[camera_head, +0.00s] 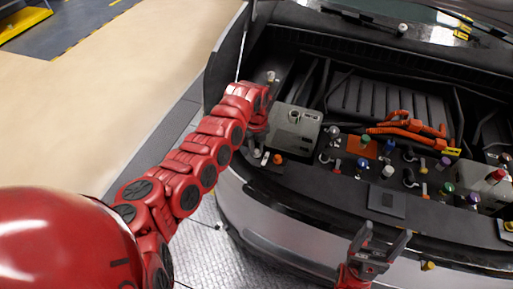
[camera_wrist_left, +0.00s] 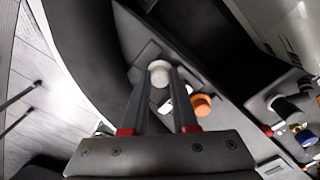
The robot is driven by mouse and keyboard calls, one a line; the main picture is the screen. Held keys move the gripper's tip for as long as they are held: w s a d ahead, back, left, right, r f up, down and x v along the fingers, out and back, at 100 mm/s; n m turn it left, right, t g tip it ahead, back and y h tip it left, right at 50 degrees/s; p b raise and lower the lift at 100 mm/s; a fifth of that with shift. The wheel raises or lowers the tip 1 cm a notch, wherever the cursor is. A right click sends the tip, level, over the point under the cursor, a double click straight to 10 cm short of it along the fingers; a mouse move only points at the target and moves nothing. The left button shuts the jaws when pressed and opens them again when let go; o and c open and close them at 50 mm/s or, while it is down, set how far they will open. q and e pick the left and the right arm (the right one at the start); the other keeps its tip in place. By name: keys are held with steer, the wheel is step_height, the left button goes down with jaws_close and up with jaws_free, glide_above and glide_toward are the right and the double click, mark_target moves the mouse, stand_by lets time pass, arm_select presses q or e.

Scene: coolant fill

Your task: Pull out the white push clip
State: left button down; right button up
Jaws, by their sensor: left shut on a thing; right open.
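The white push clip (camera_wrist_left: 158,70) is a round white piece on a dark panel at the front left corner of the car's engine bay. My left gripper (camera_wrist_left: 161,78) is shut on it, with one finger on each side. In the head view the left gripper (camera_head: 261,152) points down at that corner, and the clip is mostly hidden there. I cannot tell whether the clip is still seated in the panel. My right gripper (camera_head: 385,235) is open and empty in front of the bumper.
An orange cap (camera_wrist_left: 201,104) sits right beside the clip, also visible in the head view (camera_head: 278,159). A pale reservoir box (camera_head: 296,128) stands behind it. Several coloured caps and orange cables (camera_head: 408,128) fill the bay to the right. The floor at left is clear.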

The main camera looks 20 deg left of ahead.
mark_target(257, 150)
arm_select(q)
steer(key=shift+r, duration=0.25)
steer(key=shift+r, duration=0.15)
steer(key=shift+r+p, duration=1.5)
steer(key=shift+r, duration=0.45)
